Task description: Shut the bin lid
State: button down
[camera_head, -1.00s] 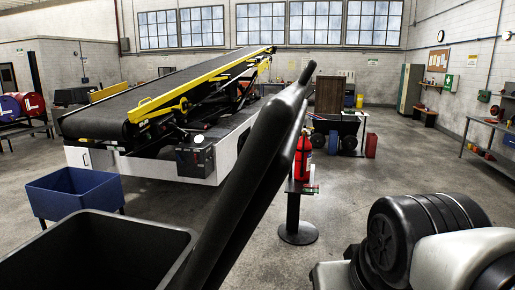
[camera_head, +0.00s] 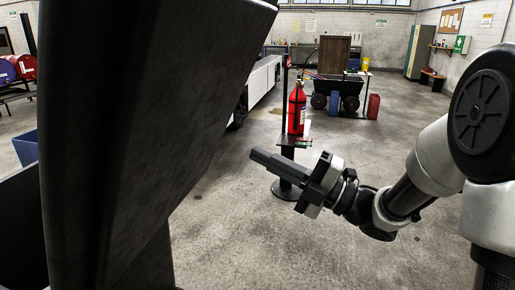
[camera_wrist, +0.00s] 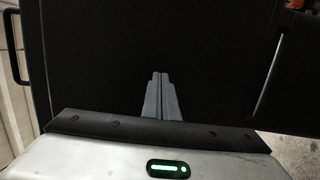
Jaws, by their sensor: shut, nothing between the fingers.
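The bin lid (camera_head: 145,110) is a large dark panel standing raised, very close, in the left of the head view. Part of the dark bin (camera_head: 18,225) shows at the lower left edge, mostly hidden behind the lid. My gripper (camera_head: 254,153) is right of the lid, fingers pointing left toward it, with a visible gap in the picture. In the wrist view the fingers (camera_wrist: 160,76) are together and empty in front of a broad dark surface, which looks like the lid or bin side. I cannot tell whether they touch it.
A red fire extinguisher (camera_head: 297,108) stands on a post behind my gripper. A black cart (camera_head: 340,90) is farther back. A blue tub (camera_head: 27,148) shows at the left edge. The concrete floor (camera_head: 240,240) between lid and arm is clear.

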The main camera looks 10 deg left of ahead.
jog(key=s+d+f+n+g+y, duration=0.1)
jog(key=s+d+n+g+y, duration=0.1)
jog(key=s+g, duration=0.1)
jog(key=p, duration=0.3)
send_near(197, 126)
jog(key=shift+n+g, duration=0.3)
jog(key=shift+n, duration=0.1)
jog(key=x, duration=0.6)
jog(key=shift+a, duration=0.25)
jog(key=shift+r, duration=0.15)
